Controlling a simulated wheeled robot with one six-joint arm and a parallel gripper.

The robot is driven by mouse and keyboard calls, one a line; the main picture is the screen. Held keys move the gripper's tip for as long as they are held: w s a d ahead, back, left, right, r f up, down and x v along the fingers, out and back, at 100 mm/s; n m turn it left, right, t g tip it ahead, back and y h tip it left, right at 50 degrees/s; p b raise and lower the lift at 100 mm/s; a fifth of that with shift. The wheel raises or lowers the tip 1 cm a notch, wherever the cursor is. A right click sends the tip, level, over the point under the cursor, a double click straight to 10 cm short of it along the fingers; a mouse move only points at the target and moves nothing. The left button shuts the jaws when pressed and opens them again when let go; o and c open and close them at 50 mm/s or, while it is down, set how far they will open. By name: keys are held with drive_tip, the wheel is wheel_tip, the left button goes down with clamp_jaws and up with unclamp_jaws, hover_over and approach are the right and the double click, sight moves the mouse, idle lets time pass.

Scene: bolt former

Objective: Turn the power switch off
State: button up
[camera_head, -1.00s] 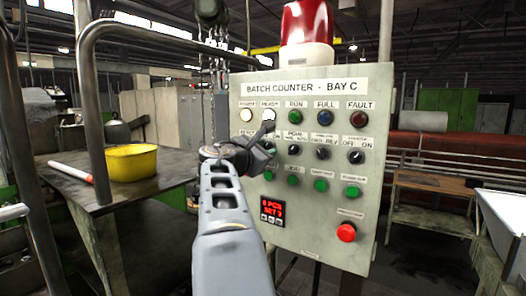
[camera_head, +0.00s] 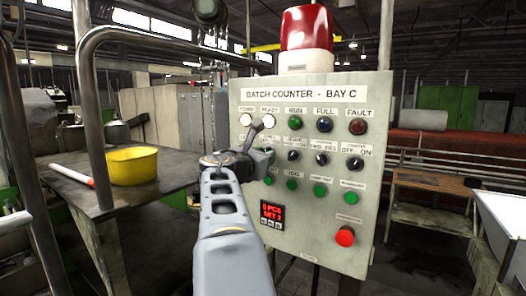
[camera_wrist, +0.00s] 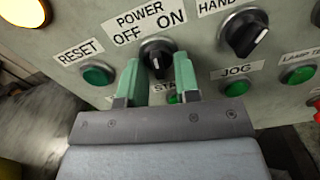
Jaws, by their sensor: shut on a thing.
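The power switch (camera_wrist: 157,52) is a black rotary knob under the label POWER, OFF, ON in the wrist view. My gripper (camera_wrist: 158,72) has its two green fingertips on either side of the knob and is shut on it. I cannot clearly tell which way the knob's pointer faces. In the head view my gripper (camera_head: 254,132) is at the left side of the control panel (camera_head: 313,225) and hides the switch. The POWER lamp (camera_head: 246,120) and READY lamp (camera_head: 269,120) glow white.
Several other knobs and green buttons sit close to the right, including the JOG button (camera_wrist: 237,88). The RESET button (camera_wrist: 96,74) is to the left. A red mushroom button (camera_head: 345,236) is low on the panel. A metal rail (camera_head: 85,100) stands left of my arm.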

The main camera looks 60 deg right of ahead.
drive_tip(key=shift+s+n+p, duration=0.15)
drive_tip(key=shift+n+p, duration=0.8)
drive_tip(key=shift+n, duration=1)
drive_tip(key=shift+s+n+p, duration=0.15)
drive_tip(key=shift+n+p, duration=0.8)
drive_tip(key=shift+n, duration=1.3)
drive_tip(key=o, duration=0.8)
drive_tip(key=a+b, duration=0.3)
drive_tip(key=a, duration=1.1)
drive_tip(key=shift+b, duration=0.35)
